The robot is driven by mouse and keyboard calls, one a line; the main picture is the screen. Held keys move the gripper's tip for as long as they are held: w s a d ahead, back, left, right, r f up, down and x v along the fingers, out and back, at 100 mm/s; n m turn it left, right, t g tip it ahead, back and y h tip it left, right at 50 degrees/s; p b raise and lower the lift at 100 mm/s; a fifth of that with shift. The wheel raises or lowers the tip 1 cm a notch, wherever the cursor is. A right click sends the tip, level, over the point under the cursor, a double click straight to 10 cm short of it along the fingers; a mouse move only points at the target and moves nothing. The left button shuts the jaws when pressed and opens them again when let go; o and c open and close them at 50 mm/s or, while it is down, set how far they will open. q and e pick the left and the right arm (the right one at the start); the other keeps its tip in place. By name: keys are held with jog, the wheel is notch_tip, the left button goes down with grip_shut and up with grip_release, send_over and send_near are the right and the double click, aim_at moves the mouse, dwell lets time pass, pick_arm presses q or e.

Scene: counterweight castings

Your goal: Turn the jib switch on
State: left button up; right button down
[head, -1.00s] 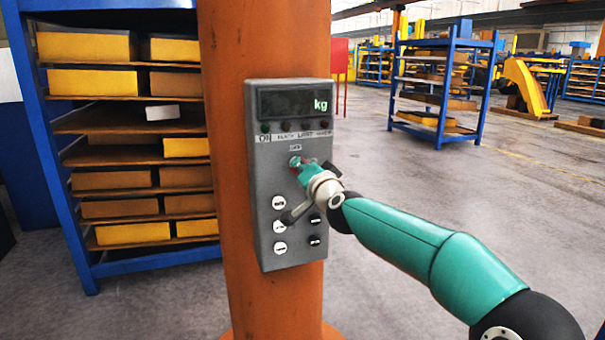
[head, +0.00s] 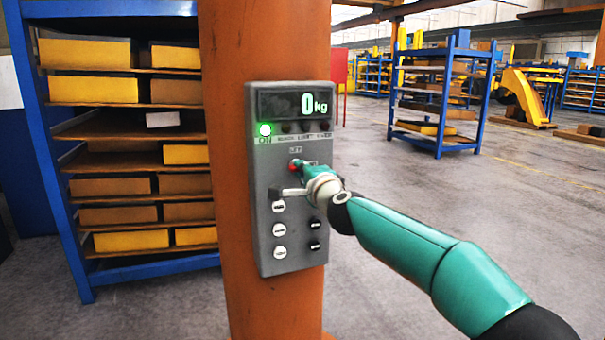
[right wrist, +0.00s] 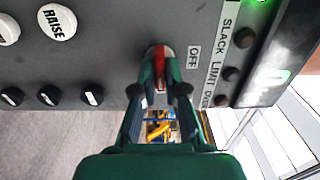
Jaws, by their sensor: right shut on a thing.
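The grey jib control panel (head: 262,215) is fixed to the orange column. Its display (head: 291,103) reads "0 kg", and the green lamp (head: 265,130) above the "ON" label is lit. The red jib switch (right wrist: 163,52) sits between the green fingertips of my right gripper (right wrist: 158,75), which is shut on it. In the head view the right gripper (head: 300,166) reaches the switch from the lower right and hides much of it. My left gripper is not in view.
White and black push buttons (head: 279,229) lie below the switch on the panel. The orange column (head: 225,120) stands behind it. A blue rack (head: 140,264) with yellow bins is at the left. The floor (head: 430,200) at the right is open.

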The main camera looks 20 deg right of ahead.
jog(key=shift+d+f, duration=0.1)
jog(key=shift+f, duration=0.2)
jog(key=c, duration=1.2)
grip_release()
jog(key=shift+d, duration=0.1)
jog(key=shift+r, duration=0.15)
jog(key=shift+s, duration=0.1)
jog(key=s, duration=1.1)
jog(key=shift+s+d, duration=0.1)
jog(key=shift+s, duration=0.25)
jog(key=shift+d, duration=0.1)
